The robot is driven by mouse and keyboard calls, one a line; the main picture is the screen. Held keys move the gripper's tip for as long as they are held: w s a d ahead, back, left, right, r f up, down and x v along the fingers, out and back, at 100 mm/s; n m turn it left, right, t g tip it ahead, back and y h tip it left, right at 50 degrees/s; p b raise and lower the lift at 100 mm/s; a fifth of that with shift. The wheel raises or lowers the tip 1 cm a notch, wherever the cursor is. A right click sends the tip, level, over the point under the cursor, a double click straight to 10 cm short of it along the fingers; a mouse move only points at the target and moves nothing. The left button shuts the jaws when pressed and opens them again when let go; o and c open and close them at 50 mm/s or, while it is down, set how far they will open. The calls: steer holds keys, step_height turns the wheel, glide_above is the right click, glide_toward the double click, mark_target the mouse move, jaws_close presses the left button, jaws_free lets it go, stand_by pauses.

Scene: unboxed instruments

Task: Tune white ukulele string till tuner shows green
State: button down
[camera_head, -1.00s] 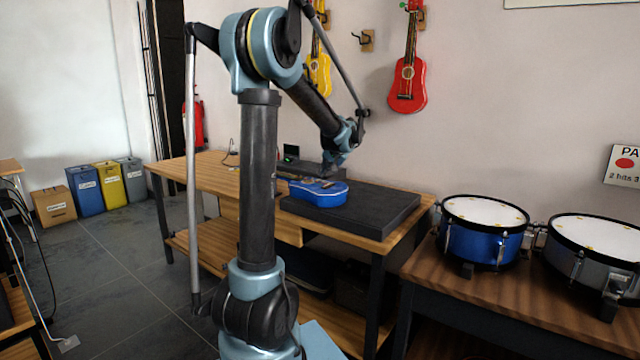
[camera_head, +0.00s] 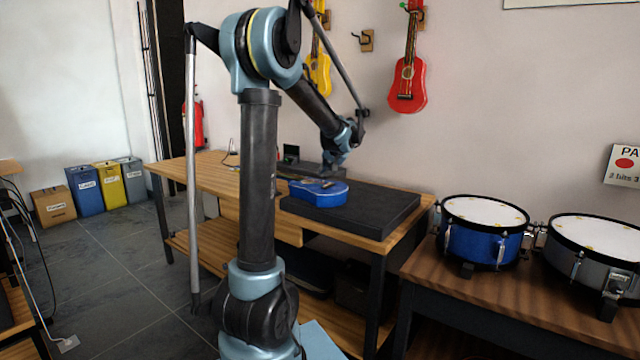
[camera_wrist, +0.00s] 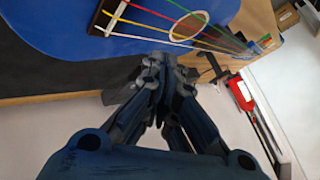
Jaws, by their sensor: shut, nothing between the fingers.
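The blue ukulele (camera_head: 318,192) lies flat on a dark mat (camera_head: 375,212) on the wooden bench. In the wrist view its blue body (camera_wrist: 50,28) fills the top left, with the bridge (camera_wrist: 106,16), the round soundhole, and green, yellow, red and white strings running right toward the neck. The white string (camera_wrist: 140,37) is the one closest to my gripper. My gripper (camera_wrist: 162,62) is shut and empty, its tips at the body's near edge beside the strings; contact cannot be told. In the head view my gripper (camera_head: 332,168) is above the ukulele's neck side. The tuning pegs are not clear.
A small dark screen device (camera_head: 291,153) stands at the bench's back; its reading is illegible. Drums (camera_head: 485,232) stand on a table at right. A red ukulele (camera_head: 407,85) and a yellow one (camera_head: 318,75) hang on the wall. Bins (camera_head: 85,190) stand at left.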

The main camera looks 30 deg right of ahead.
steer(key=shift+f, duration=0.2)
steer(key=shift+s+f, duration=0.1)
steer(key=shift+f, duration=0.1)
steer(key=shift+f, duration=0.25)
stand_by(0.8)
steer(key=shift+r, duration=0.7)
steer(key=shift+r, duration=2.5)
